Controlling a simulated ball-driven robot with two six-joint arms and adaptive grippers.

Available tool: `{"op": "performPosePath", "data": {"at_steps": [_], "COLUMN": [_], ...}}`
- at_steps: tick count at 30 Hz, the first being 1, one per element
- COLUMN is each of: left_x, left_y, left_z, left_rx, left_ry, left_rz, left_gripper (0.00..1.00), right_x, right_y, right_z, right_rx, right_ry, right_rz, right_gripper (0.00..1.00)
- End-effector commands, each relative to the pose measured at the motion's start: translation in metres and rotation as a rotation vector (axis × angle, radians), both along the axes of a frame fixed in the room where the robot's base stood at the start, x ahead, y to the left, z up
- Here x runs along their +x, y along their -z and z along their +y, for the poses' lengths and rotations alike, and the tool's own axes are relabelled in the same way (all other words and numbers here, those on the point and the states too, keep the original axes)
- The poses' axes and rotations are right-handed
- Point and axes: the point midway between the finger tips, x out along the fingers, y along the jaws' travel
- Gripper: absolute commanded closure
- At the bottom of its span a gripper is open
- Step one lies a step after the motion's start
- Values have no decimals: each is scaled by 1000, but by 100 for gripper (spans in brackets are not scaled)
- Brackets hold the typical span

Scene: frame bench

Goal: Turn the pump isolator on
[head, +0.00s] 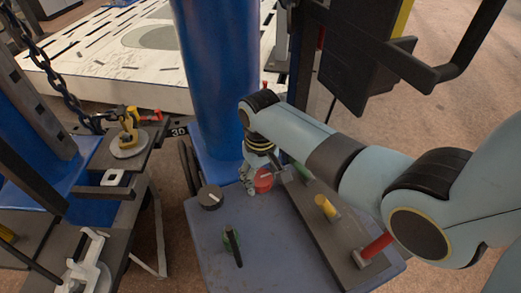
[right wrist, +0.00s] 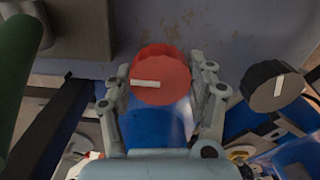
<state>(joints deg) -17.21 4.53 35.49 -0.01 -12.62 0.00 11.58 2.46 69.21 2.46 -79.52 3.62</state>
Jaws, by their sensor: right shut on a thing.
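A red rotary knob (head: 264,181) stands on the far right part of a grey-blue panel (head: 215,270). In the right wrist view the red knob (right wrist: 160,70) shows a white pointer bar lying nearly level and reaching toward the left of its face. My right gripper (head: 252,178) comes from the right and is shut on this knob. Its two fingers (right wrist: 162,85) lie on either side of the knob in the wrist view. No readable label shows which control is the pump isolator. My left gripper is in neither view.
A black knob with a white mark (head: 210,196) and a green-based black handle (head: 233,248) share the panel. A raised plate beside them carries yellow (head: 326,207) and red (head: 376,246) levers. A blue column (head: 218,80) rises behind. Cluttered benches stand left.

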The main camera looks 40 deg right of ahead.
Motion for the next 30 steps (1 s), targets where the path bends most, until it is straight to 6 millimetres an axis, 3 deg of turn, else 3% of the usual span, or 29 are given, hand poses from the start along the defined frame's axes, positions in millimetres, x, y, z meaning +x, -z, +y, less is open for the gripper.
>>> {"op": "performPosePath", "data": {"at_steps": [14,30], "left_x": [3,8], "left_y": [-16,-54], "left_z": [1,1], "left_rx": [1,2], "left_ry": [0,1], "left_rz": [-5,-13], "left_gripper": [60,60], "right_x": [1,1], "right_y": [-3,-4], "right_z": [0,0], "right_rx": [0,0], "right_ry": [124,611], "right_rz": [0,-1], "right_gripper": [77,77]}}
